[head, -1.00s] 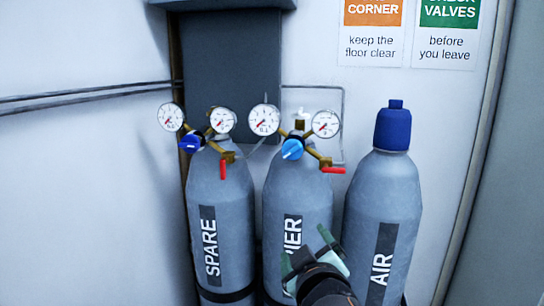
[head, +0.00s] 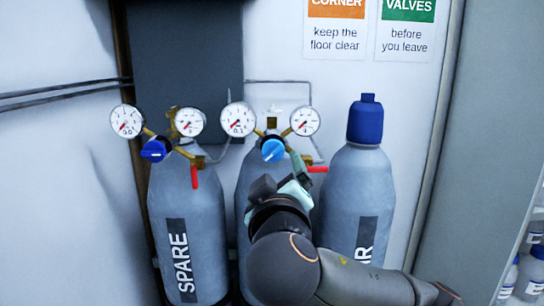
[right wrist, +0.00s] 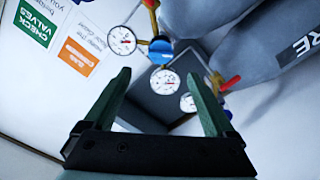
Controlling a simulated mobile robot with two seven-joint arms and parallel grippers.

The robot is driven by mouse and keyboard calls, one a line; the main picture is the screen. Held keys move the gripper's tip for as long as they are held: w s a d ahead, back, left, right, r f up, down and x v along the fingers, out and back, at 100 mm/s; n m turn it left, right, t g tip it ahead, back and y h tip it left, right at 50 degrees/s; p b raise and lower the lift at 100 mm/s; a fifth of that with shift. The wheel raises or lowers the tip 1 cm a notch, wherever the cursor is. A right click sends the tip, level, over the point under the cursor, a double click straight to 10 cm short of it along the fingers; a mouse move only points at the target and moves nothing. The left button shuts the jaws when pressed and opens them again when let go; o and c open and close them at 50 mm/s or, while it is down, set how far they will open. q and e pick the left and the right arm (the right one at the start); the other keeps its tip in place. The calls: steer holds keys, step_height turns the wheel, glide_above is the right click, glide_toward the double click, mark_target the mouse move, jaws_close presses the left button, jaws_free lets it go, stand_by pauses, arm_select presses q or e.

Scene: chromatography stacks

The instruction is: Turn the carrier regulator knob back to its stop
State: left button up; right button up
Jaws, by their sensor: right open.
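The carrier regulator knob (head: 273,150) is light blue and sits between two white gauges on the middle cylinder (head: 248,175). It also shows in the right wrist view (right wrist: 161,52), between and beyond the fingertips. My right gripper (head: 281,175) is in front of the middle cylinder, just below the knob in the head view. Its green fingers (right wrist: 161,78) are spread apart with nothing between them. They appear short of the knob; the exact gap is hard to judge. My right arm hides the cylinder's label. My left gripper is not in view.
The SPARE cylinder (head: 188,220) at left has a dark blue knob (head: 156,150) and a hanging red lever (head: 194,176). The carrier's red lever (head: 318,169) is close right of my gripper. The AIR cylinder (head: 352,180) with blue cap stands at right. A shelf with bottles is far right.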

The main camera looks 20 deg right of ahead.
mark_target(274, 154)
steer(key=x, duration=0.9)
steer(key=shift+w+p, duration=0.15)
steer(key=shift+p, duration=0.2)
steer(key=shift+c, duration=0.3)
steer(key=c, duration=1.3)
